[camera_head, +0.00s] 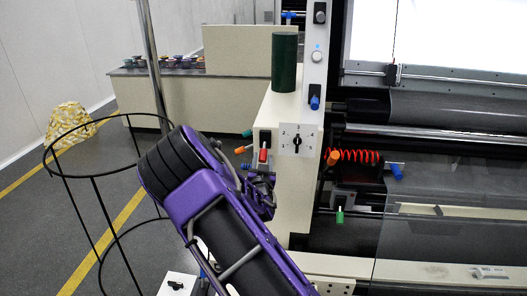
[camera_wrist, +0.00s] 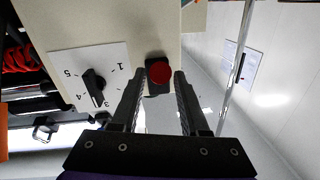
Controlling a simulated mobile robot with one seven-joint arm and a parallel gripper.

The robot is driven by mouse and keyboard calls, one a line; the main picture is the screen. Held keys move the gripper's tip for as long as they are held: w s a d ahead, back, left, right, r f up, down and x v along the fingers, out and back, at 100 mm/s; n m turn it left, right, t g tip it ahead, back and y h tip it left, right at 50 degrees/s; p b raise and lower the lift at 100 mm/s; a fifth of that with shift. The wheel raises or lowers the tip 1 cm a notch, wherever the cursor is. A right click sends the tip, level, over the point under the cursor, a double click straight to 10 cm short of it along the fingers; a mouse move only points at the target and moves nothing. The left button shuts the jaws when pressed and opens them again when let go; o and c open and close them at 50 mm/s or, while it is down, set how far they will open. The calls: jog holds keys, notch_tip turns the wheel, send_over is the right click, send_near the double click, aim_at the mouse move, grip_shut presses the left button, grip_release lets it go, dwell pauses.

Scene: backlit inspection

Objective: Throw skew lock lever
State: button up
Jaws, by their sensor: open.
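A red-knobbed lever (camera_head: 263,155) on a black mount sits on the cream machine housing, beside a numbered dial (camera_head: 297,141). In the wrist view the red knob (camera_wrist: 160,72) shows end-on between my open fingers, with the dial (camera_wrist: 95,85) to its left. My gripper (camera_head: 264,200) is below the red lever in the head view. Its fingers (camera_wrist: 158,80) stand on either side of the knob in the picture; I cannot tell whether they touch it. No label shows which lever is the skew lock.
Other coloured handles are close by: teal (camera_head: 247,134), orange (camera_head: 333,157), green (camera_head: 340,215) and blue (camera_head: 397,171). A dark green cylinder (camera_head: 285,62) stands on the housing. A black wire-frame stand (camera_head: 95,176) is at the left. A glass panel (camera_head: 450,240) covers the lower right.

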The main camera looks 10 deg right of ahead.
aim_at(263, 151)
jog(key=shift+x, duration=2.7)
jog(key=shift+c, duration=0.2)
grip_shut()
